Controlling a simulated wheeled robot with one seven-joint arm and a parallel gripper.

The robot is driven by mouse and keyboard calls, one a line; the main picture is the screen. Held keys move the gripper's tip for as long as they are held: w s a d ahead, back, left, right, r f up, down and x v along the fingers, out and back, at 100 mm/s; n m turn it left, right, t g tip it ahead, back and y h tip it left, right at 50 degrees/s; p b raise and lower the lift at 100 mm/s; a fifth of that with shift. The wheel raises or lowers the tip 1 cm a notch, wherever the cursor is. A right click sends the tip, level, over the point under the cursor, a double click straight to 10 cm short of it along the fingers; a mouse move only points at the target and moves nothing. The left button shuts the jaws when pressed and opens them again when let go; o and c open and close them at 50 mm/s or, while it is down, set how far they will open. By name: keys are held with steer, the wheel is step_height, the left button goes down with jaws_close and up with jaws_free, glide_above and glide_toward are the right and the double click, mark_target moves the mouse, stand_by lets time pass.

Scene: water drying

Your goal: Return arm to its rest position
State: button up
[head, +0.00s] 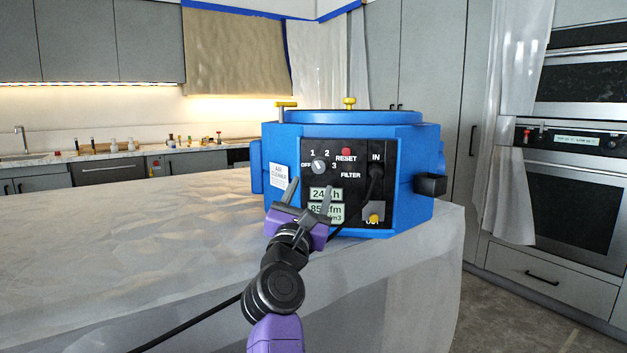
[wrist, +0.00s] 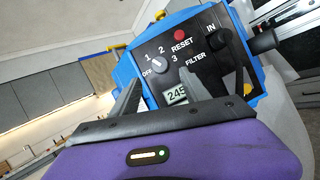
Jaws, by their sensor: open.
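My gripper (head: 302,204) is open and empty in front of the control panel of a blue air machine (head: 405,200). In the wrist view its two grey fingers (wrist: 158,88) point at the panel, with the dial (wrist: 160,66) just beyond them. I cannot tell whether a finger touches the panel. In the head view the dial (head: 319,166) sits between the OFF, 1, 2 and 3 marks, and its exact setting is hard to read. A red RESET button (head: 346,152) is to its right. My purple and black arm reaches up from the bottom of the head view.
The machine stands on a sheet-covered counter (head: 170,225), with free surface to its left. A black cable (head: 190,322) runs across the counter's front. A black knob (head: 430,185) juts from the machine's right side. Ovens (head: 570,170) and cabinets stand behind at the right.

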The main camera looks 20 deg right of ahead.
steer(key=shift+s+a+f, duration=0.15)
steer(key=shift+s, duration=0.15)
